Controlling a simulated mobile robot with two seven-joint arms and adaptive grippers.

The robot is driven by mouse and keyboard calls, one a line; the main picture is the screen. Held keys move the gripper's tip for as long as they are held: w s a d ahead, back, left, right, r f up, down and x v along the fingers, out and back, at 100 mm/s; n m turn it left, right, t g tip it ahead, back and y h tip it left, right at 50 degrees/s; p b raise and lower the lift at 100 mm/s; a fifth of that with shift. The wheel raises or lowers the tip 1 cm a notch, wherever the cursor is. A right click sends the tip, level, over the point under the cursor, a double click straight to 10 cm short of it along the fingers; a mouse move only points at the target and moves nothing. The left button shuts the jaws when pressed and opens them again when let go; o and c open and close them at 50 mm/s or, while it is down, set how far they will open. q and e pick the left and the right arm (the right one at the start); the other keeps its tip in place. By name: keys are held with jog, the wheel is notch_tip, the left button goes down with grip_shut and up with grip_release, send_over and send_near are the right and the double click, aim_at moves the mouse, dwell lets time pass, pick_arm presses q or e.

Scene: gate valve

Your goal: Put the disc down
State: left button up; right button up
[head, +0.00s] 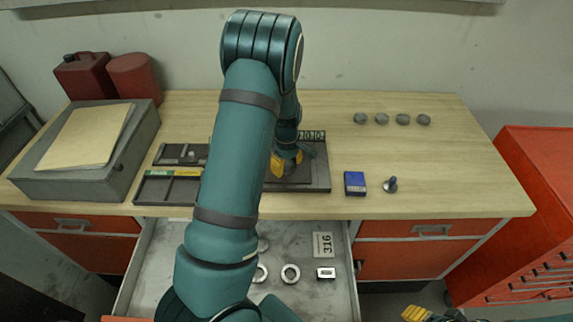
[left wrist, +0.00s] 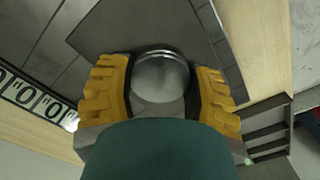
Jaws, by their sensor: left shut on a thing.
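A round silver metal disc (left wrist: 160,78) sits between the yellow fingers of my left gripper (left wrist: 160,95) in the left wrist view. The gripper is shut on it. In the head view my left gripper (head: 287,163) is low over a dark grey tray (head: 320,178) on the workbench. My own arm hides the disc there, and I cannot tell whether the disc touches the tray. A strip with printed numbers (head: 312,135) runs along the tray's back edge. Only yellow finger parts of my right gripper (head: 416,313) show at the bottom edge.
A blue box (head: 355,183) and a small dark knobbed part (head: 390,185) stand right of the tray. Several grey pieces (head: 382,118) line the back. An open drawer (head: 200,270) below holds rings (head: 290,274) and a 316 label (head: 323,245). The bench's right side is mostly clear.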

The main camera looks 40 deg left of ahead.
aim_at(287, 165)
pick_arm(q)
jog(key=shift+f, duration=0.15)
jog(key=o, duration=1.3)
jog(key=shift+c, duration=0.2)
notch_tip(287, 165, up, 12)
jog(key=shift+r+p, duration=0.2)
jog(key=shift+p, duration=0.1)
